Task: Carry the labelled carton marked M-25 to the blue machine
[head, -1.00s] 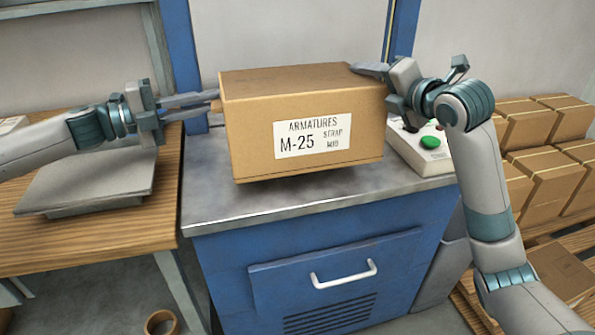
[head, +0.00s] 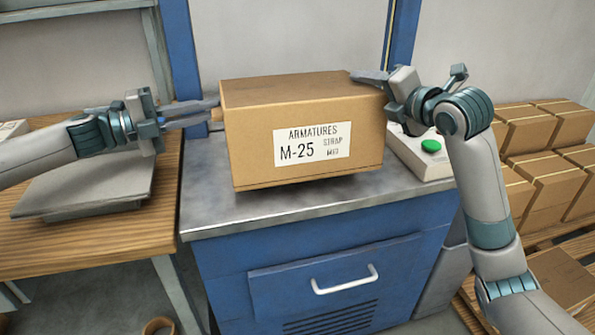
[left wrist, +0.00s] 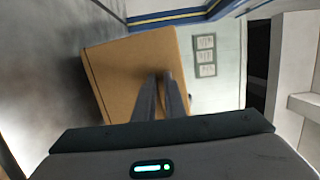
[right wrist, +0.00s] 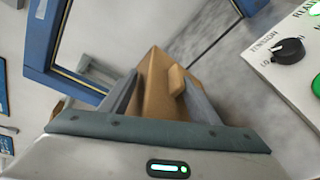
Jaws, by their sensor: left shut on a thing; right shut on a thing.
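The brown carton (head: 240,155) has a white label reading "ARMATURES M-25" and faces me in the head view. It is at the grey metal top of the blue machine (head: 228,250); whether its base touches the top is hard to tell. My left gripper (head: 214,108) is shut at the carton's left side. In the left wrist view its fingers (left wrist: 160,95) lie against the carton (left wrist: 118,65). My right gripper (head: 368,78) is shut at the carton's right rear. In the right wrist view its fingers (right wrist: 160,95) straddle a tab on the carton (right wrist: 152,85).
A control box (head: 425,160) with a green button stands right of the carton on the machine. A wooden bench (head: 100,245) with a grey plate (head: 85,185) is at left. Several cartons (head: 555,180) are stacked at right. Blue posts (head: 180,50) rise behind.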

